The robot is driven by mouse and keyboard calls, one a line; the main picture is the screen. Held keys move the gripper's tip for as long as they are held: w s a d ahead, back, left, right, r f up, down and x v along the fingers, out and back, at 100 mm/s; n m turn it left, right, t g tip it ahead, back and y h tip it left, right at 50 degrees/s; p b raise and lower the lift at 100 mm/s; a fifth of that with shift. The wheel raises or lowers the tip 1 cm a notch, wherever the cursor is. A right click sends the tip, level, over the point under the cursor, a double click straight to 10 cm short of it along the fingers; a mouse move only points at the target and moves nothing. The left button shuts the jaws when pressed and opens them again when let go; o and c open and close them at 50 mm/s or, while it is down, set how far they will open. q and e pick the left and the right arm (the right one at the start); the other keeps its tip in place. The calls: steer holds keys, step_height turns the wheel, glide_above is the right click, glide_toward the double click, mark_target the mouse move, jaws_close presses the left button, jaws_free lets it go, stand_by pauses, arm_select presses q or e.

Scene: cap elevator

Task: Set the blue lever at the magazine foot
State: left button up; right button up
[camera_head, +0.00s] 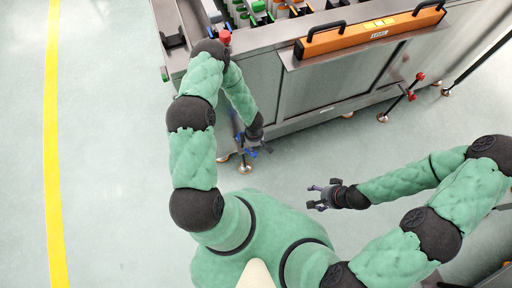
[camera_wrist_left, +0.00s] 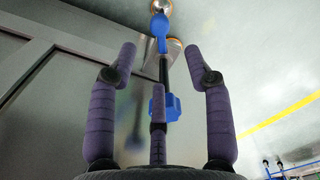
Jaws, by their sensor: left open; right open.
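The blue lever (camera_wrist_left: 160,32) shows in the left wrist view as a rounded blue handle on a dark rod, with a blue block (camera_wrist_left: 173,107) lower in the picture. It appears between and beyond the spread fingers of my left gripper (camera_wrist_left: 161,62), which is open; I see no contact. In the head view my left gripper (camera_head: 258,143) is low at the machine's near left corner, beside blue parts (camera_head: 251,153) above the round foot (camera_head: 245,168). The gripper and arm partly hide them there. My right gripper (camera_head: 324,195) is open and empty over the floor.
The steel machine (camera_head: 310,95) has an orange-framed panel with black handles (camera_head: 372,32). Red-knobbed rods (camera_head: 411,87) stand by its right feet. A small red knob (camera_head: 225,37) shows beside my left arm. The pale green floor in front is mostly clear, with a yellow line (camera_head: 54,150) at left.

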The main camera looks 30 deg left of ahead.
arm_select(q)
steer(key=b, duration=0.4)
glide_toward(248, 150)
steer(key=d+f, duration=0.2)
steer(key=s+d+f, duration=0.1)
steer(key=d+f, duration=0.1)
steer(key=shift+s+d+f, duration=0.2)
steer(key=shift+d, duration=0.05)
steer(key=shift+c, duration=0.3)
